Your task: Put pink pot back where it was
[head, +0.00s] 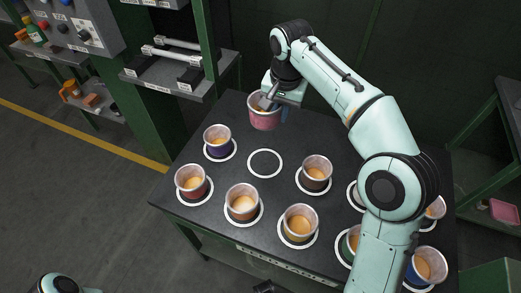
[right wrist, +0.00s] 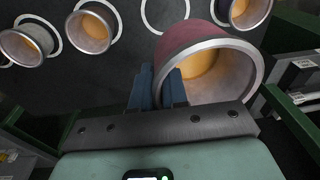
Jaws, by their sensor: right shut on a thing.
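The pink pot (head: 264,121) is at the far side of the dark table, beyond an empty white ring (head: 265,163). My right gripper (head: 268,101) is shut on the pot's rim wall. In the right wrist view the gripper's blue fingers (right wrist: 158,78) pinch the near edge of the pink pot (right wrist: 198,38), whose open mouth shows an orange inside. The empty ring also shows there, at the top (right wrist: 165,12). Whether the pot touches the table is hard to tell. Only a piece of my left arm shows at the bottom left of the head view.
Several other pots stand on white rings, including a purple pot (head: 217,143) left of the empty ring and a dark pot (head: 316,172) right of it. A blue pot (head: 426,268) is at the near right. Shelves (head: 180,70) stand at the back left.

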